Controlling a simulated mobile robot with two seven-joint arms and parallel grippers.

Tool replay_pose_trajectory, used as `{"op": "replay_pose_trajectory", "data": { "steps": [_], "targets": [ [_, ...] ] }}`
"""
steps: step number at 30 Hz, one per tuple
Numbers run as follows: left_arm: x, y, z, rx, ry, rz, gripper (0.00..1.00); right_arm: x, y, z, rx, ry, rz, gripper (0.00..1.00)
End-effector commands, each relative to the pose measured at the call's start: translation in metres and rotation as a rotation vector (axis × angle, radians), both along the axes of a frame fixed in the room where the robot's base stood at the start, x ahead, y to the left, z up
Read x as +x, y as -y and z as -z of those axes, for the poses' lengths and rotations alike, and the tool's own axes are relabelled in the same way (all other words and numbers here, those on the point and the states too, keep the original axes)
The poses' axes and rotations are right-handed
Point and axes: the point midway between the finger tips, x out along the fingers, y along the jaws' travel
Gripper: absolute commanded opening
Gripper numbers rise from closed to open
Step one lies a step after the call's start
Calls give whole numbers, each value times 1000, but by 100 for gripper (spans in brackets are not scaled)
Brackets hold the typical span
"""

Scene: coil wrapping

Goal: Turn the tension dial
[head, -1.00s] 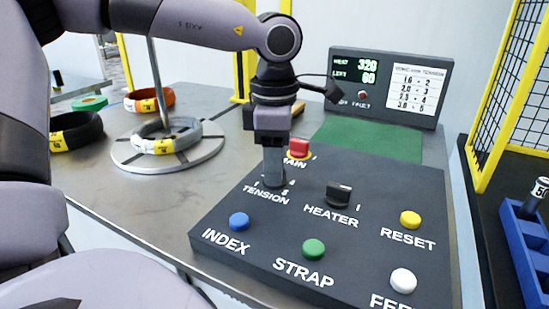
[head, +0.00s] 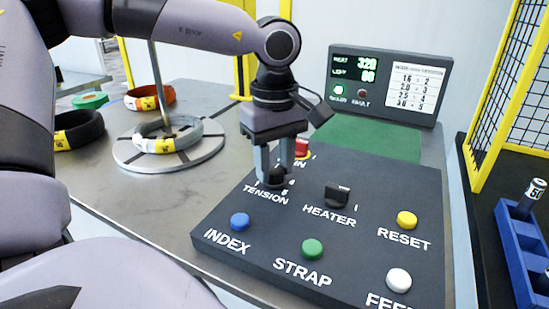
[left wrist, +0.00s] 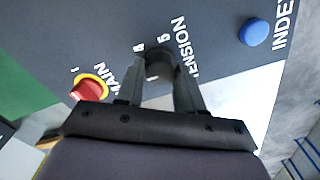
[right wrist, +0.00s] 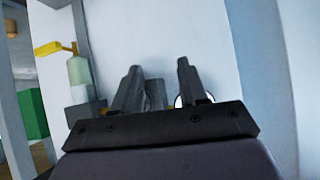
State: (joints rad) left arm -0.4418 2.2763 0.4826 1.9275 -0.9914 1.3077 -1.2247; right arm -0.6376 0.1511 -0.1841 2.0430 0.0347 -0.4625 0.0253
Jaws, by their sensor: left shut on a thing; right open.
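The black tension dial (head: 275,180) stands on the dark control panel (head: 215,222), above the TENSION label. My left gripper (head: 275,176) points down with a finger on each side of the dial and is shut on it. The left wrist view also shows the dial (left wrist: 158,62) between the two fingers. Numbers beside it are partly covered, and I cannot tell which one the dial points at. My right gripper (right wrist: 157,66) shows only in the right wrist view, open and empty, facing a pale wall.
The red main switch (head: 301,148) is just behind my left gripper. The heater knob (head: 338,195) and several buttons are nearby. A display box (head: 388,85) stands behind, its ready lamp lit green. Wrapped coils and a round turntable (head: 190,156) are at left.

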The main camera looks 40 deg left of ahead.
Motion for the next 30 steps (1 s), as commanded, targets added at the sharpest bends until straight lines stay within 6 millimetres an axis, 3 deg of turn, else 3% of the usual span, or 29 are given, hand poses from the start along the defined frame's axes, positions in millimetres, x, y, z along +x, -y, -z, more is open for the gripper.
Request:
{"op": "replay_pose_trajectory", "data": {
  "steps": [18, 30],
  "targets": [
    [0, 0, -1, 0, 0, 584, 7, 0, 0, -12, 2, 1, 1, 43],
    [0, 0, -1, -1, 1, 881, 7, 1, 0, -17, 1, 2, 1, 43]
  ]
}}
